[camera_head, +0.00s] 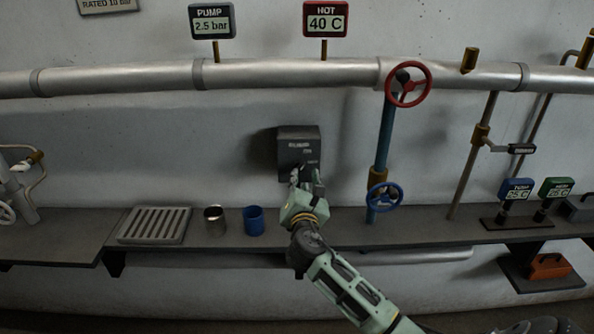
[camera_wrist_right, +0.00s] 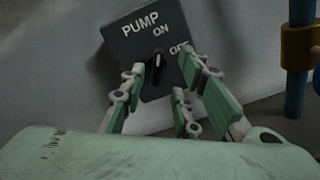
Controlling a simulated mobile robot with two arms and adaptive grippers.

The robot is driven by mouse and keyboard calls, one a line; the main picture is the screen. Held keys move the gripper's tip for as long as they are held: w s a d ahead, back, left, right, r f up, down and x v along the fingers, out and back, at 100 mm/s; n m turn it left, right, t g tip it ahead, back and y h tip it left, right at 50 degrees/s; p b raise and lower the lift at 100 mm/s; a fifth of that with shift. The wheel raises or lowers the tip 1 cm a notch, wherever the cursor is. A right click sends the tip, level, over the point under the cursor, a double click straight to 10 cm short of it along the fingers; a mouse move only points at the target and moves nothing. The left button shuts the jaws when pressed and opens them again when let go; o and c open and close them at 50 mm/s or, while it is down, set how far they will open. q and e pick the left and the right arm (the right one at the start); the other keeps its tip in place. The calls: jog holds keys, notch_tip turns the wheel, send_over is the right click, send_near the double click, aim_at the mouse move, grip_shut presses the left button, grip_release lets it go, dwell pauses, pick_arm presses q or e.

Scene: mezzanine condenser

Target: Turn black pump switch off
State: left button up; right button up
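The black pump switch is a dark box on the wall (camera_head: 298,146), marked PUMP, ON and OFF. In the right wrist view the box (camera_wrist_right: 133,42) appears tilted, with a small black knob (camera_wrist_right: 157,67) below the lettering. A pale mark on the knob points up, roughly towards ON. My right gripper (camera_head: 307,180) is at the lower part of the box. In the wrist view its fingers (camera_wrist_right: 166,75) are spread on either side of the knob, with nothing clearly gripped; contact cannot be told. My left gripper is out of view.
A red handwheel (camera_head: 408,84) and a blue handwheel (camera_head: 384,197) are on piping right of the switch. A blue cup (camera_head: 253,221), a metal cup (camera_head: 215,220) and a slotted tray (camera_head: 154,225) stand on the shelf to the left. The pump display (camera_head: 212,21) reads 2.5 bar.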

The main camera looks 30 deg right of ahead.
aim_at(300, 171)
jog(key=x, duration=0.4)
jog(key=shift+w+a, duration=0.1)
jog(key=shift+a, duration=0.15)
jog(key=shift+w+d, duration=0.1)
jog(key=shift+w, duration=0.15)
jog(key=shift+w+d, duration=0.1)
jog(key=shift+d, duration=0.05)
grip_shut()
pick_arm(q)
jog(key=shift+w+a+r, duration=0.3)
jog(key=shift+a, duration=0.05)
pick_arm(e)
jog(key=shift+f, duration=0.1)
